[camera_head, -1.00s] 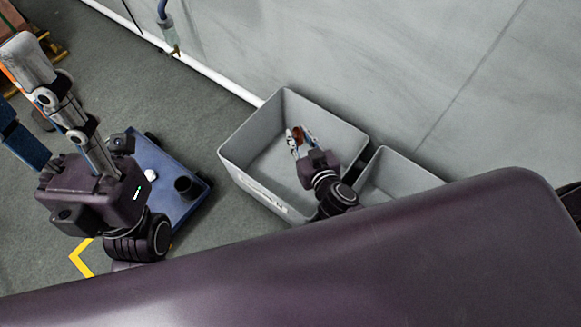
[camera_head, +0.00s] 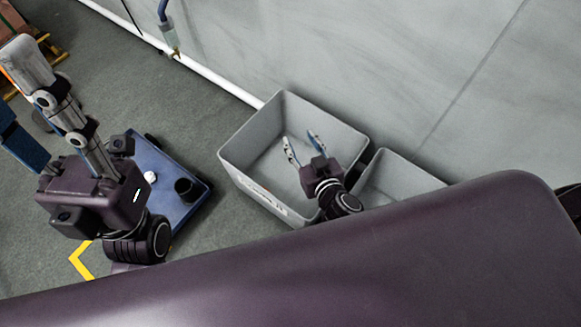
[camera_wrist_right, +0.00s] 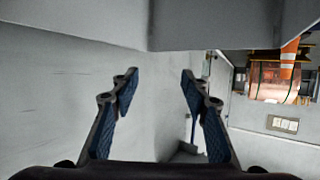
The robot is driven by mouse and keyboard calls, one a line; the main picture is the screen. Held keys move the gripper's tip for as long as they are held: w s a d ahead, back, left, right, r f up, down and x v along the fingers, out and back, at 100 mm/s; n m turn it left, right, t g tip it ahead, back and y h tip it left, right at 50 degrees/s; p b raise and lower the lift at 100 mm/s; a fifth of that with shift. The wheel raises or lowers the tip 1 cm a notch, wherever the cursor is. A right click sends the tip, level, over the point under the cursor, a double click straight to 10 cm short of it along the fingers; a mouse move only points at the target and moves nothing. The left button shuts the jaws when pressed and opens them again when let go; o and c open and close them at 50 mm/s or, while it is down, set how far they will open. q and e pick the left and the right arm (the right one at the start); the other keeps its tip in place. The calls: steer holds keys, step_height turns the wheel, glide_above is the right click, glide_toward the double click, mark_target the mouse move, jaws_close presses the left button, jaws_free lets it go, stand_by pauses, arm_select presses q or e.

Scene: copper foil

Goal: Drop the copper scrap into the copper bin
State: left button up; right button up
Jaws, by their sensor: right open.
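My right gripper (camera_head: 300,139) is over the larger grey open bin (camera_head: 322,120) in the head view. Its two fingers are spread apart with nothing between them. In the right wrist view the same gripper (camera_wrist_right: 158,82) shows its blue-padded fingers wide apart and empty. No copper scrap is visible in either current view. Part of the bin's floor is hidden behind the gripper and wrist. The bin carries a front label too small to read, so I cannot tell which metal it names.
A second grey bin (camera_head: 398,177) stands right beside the larger one, partly hidden by my body. A blue platform (camera_head: 160,165) with a dark cup (camera_head: 187,188) is on the left. A white pipe (camera_head: 215,78) runs along the wall. The wrist view shows a copper-coloured coil (camera_wrist_right: 273,85).

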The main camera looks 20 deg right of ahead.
steer(key=v, duration=0.9)
steer(key=shift+s+r, duration=0.2)
steer(key=shift+s, duration=0.2)
